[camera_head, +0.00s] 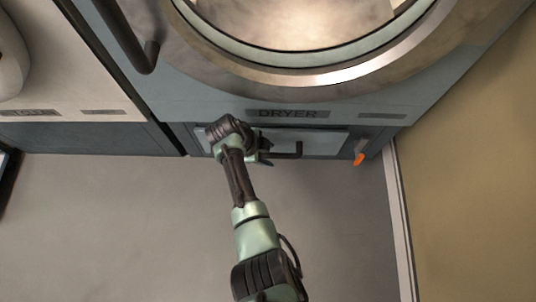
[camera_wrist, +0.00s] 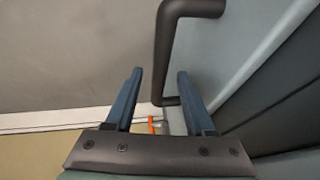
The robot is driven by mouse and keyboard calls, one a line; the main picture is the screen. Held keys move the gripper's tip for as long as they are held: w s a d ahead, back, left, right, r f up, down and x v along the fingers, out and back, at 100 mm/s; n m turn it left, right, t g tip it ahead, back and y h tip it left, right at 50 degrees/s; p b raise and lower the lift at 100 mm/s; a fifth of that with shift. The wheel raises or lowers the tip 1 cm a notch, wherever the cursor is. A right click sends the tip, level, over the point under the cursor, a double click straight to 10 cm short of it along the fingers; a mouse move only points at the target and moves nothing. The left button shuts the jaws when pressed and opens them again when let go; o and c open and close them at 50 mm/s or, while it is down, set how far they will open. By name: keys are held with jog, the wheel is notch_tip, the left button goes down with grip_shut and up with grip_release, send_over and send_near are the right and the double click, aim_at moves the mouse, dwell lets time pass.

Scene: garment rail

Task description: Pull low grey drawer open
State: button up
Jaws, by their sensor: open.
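The low grey drawer (camera_head: 325,143) is a wide, shallow front under the dryer, near the floor. Its dark bar handle (camera_head: 298,150) sticks out from the front. In the wrist view, the drawer front (camera_wrist: 235,35) is at the right and the handle (camera_wrist: 164,55) runs down the middle. My gripper (camera_head: 267,151) is at the handle's left part, partly hidden by my wrist. In the wrist view, my gripper (camera_wrist: 159,72) has its two blue fingers apart, with the handle bar showing between their tips. I cannot tell whether either finger touches it.
The dryer (camera_head: 350,108), with a round door, stands above the drawer. A larger dark handle (camera_head: 136,50) hangs at upper left. A small orange-tipped part (camera_head: 359,159) sits right of the drawer. A tan wall (camera_head: 470,170) closes the right side. The grey floor (camera_head: 110,230) in front is clear.

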jog(key=shift+d+f, duration=0.1)
jog(key=shift+f, duration=0.15)
grip_shut()
dwell(1.4)
